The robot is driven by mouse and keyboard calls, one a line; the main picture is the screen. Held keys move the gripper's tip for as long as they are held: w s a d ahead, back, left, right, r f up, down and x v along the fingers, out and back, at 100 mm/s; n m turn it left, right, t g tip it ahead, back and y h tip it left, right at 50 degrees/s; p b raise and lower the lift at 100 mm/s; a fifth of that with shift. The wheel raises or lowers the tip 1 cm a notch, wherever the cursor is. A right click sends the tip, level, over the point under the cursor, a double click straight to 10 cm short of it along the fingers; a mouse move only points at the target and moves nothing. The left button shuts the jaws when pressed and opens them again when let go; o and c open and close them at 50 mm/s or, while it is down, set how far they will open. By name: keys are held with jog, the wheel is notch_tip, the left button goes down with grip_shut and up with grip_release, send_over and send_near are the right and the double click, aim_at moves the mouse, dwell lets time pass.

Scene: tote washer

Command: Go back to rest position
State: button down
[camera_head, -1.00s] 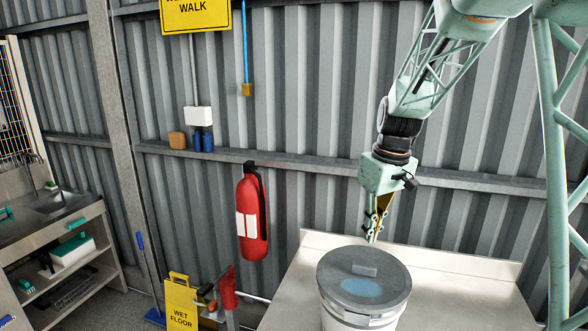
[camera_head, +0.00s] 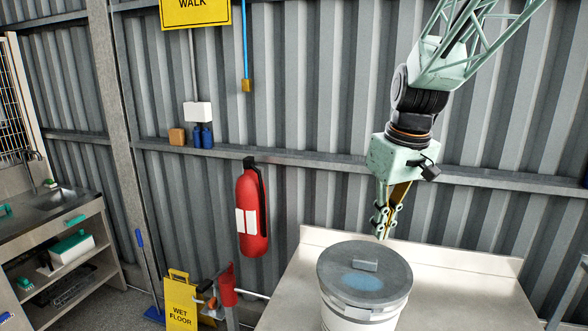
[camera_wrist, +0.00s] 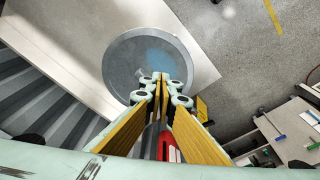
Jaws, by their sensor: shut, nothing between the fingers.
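My gripper (camera_head: 382,238) is shut and empty. In the head view it points down, above and behind the lidded tub on the steel table. In the wrist view my gripper (camera_wrist: 161,77) shows its fingertips together, over the near edge of the lid. The tub (camera_head: 358,318) is white with a grey lid (camera_head: 335,262) that has a small grey handle and a pale blue patch. The lid also shows in the wrist view (camera_wrist: 118,62). The gripper appears apart from the lid.
The steel table (camera_head: 470,290) has bare room right of the tub. A corrugated wall (camera_head: 310,110) with a rail stands close behind. A red fire extinguisher (camera_head: 251,215) hangs on the wall. A yellow wet-floor sign (camera_head: 180,300) and a sink bench (camera_head: 60,235) are at the left.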

jog(key=s+r+m+b, duration=0.2)
jog(key=s+r+b, duration=0.15)
jog(key=s, duration=1.55)
jog(key=s+f+m+t+b, duration=0.1)
jog(key=s+f+b, duration=0.1)
jog(key=s, duration=0.7)
jog(key=s+f+m+b, duration=0.1)
jog(key=s+f+b, duration=0.1)
jog(key=s, duration=0.7)
jog(key=shift+f+t+h, duration=0.3)
jog(key=shift+f+t, duration=0.1)
jog(key=shift+f, duration=0.2)
jog(key=shift+w+f, duration=0.1)
jog(key=shift+f, duration=0.05)
notch_tip(320, 180, down, 13)
jog(key=b, duration=1.3)
jog(key=shift+d, duration=0.15)
